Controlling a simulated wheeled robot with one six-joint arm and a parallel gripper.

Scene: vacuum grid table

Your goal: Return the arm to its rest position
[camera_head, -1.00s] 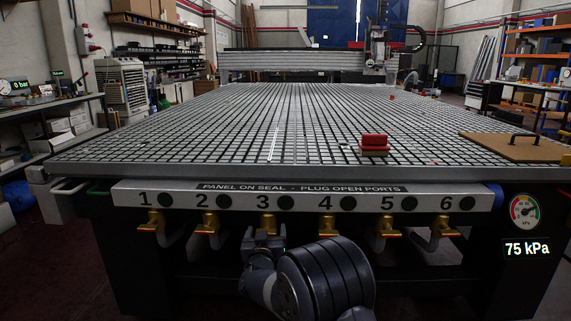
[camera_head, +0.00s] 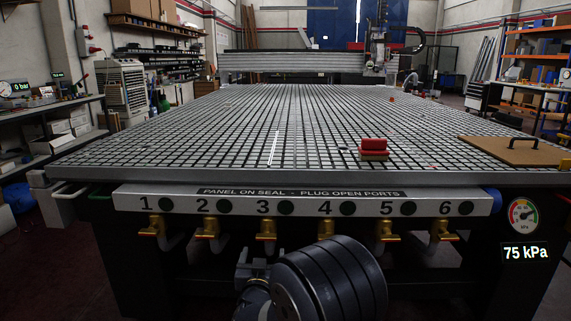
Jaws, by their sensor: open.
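My gripper (camera_head: 258,257) is grey and sits below the brass valve under number 3 (camera_head: 266,230), in front of the table's dark underside. Its jaws look open and empty, with a gap between them and the valve. My large dark wrist link fills the lower middle and hides part of the gripper. The numbered port panel (camera_head: 300,201) runs along the table's front edge, with a row of brass valves below it.
The grid table (camera_head: 190,135) spreads behind the panel. A red block (camera_head: 374,145) and a brown board (camera_head: 505,150) with a handle lie on it. A pressure gauge (camera_head: 523,213) at right reads 75 kPa. A shelf bench stands at left.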

